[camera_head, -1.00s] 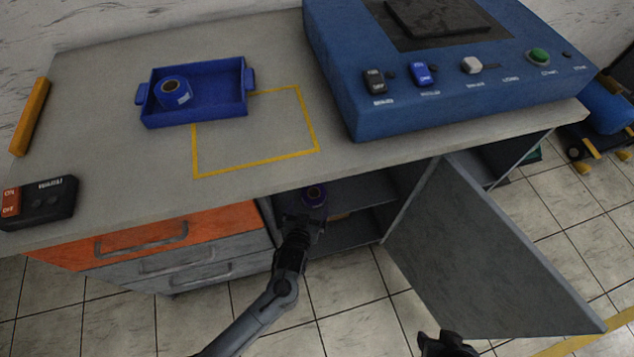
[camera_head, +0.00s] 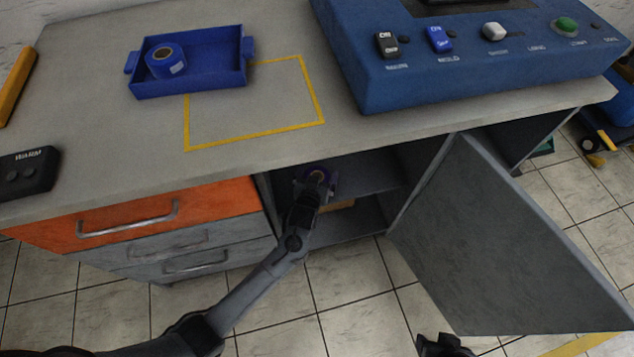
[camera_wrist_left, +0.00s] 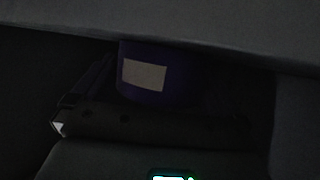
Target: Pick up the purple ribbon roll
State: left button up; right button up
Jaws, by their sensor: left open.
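The purple ribbon roll (camera_head: 317,174) is on the upper shelf inside the open cabinet, partly hidden behind my left gripper. It also shows in the dark left wrist view (camera_wrist_left: 150,52), with a pale label on its side. My left gripper (camera_head: 316,184) is open and reaches into the cabinet right at the roll. Whether its fingers touch the roll is too dark to tell. My right gripper (camera_head: 442,346) shows only in part at the bottom edge of the head view, and its jaws are unclear.
The grey cabinet door (camera_head: 510,245) stands open to the right. A blue tray (camera_head: 190,88) with a blue roll (camera_head: 166,61) sits on the countertop (camera_head: 95,130) beside a yellow outlined square. A blue machine (camera_head: 465,65) stands at the right. Drawers (camera_head: 150,215) are left of the opening.

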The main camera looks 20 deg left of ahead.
pick_arm(q)
jog(key=shift+w+a+f, duration=0.1)
jog(key=shift+w+f, duration=0.05)
jog(key=shift+w, duration=0.3)
jog(key=shift+s, duration=0.1)
jog(key=shift+c, duration=0.6)
jog(key=c, duration=0.7)
